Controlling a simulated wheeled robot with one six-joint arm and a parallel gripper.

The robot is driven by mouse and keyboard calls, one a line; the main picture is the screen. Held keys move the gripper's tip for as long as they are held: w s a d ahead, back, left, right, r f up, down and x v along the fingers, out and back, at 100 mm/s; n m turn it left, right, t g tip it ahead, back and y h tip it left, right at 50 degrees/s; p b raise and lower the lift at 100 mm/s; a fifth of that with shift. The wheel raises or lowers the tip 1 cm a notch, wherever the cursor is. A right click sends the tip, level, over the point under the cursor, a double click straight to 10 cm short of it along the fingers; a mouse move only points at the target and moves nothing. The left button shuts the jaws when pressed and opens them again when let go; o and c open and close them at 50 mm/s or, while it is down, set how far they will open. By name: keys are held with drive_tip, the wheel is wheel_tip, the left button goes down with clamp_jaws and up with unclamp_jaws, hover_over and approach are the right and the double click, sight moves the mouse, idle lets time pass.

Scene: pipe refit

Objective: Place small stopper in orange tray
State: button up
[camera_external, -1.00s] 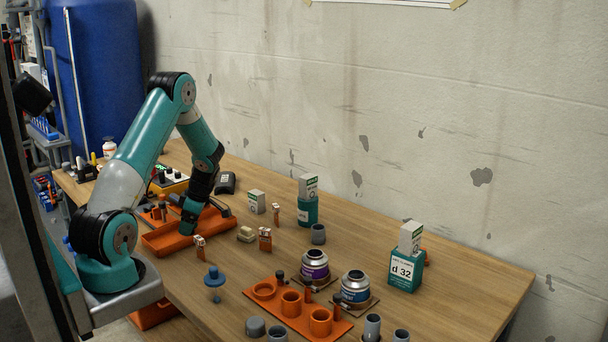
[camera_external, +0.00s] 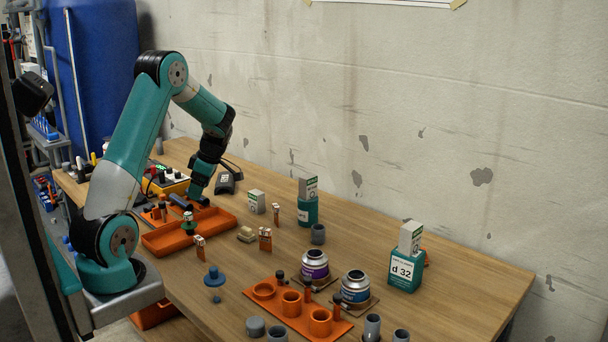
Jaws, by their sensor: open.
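The orange tray (camera_external: 212,224) lies at the left of the wooden table, below the arm. A small dark green piece with a pale top (camera_external: 188,224) stands inside it, near its middle; it may be the small stopper, but it is too small to be sure. My gripper (camera_external: 196,198) is open above the tray's far side, up and right of the green piece and apart from it. Its fingertips are small and dark here. A blue flanged stopper (camera_external: 214,279) stands on the table in front of the tray.
A dark cylinder (camera_external: 180,201) and small orange parts lie beside the tray's far left. A yellow control box (camera_external: 168,184) stands behind. Orange-and-white clips (camera_external: 265,239), an orange holder (camera_external: 290,304) and jars (camera_external: 315,265) stand to the right.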

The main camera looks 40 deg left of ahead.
drive_tip(key=s+d+r+m+t, duration=0.1)
drive_tip(key=s+d+r+m, duration=0.1)
drive_tip(key=s+m, duration=0.4)
drive_tip(key=s+d+r+m+t, duration=0.1)
drive_tip(key=s+d+r+m, duration=0.2)
drive_tip(key=s+m, duration=0.3)
drive_tip(key=s+d+r+m+t+y, duration=0.1)
drive_tip(key=s+d+r+m, duration=0.2)
drive_tip(key=s+m, duration=0.4)
drive_tip(key=shift+r, duration=0.7)
drive_tip(key=shift+r, duration=0.1)
wheel_tip(320, 180, up, 4)
drive_tip(key=p, duration=0.4)
drive_tip(key=shift+r, duration=0.2)
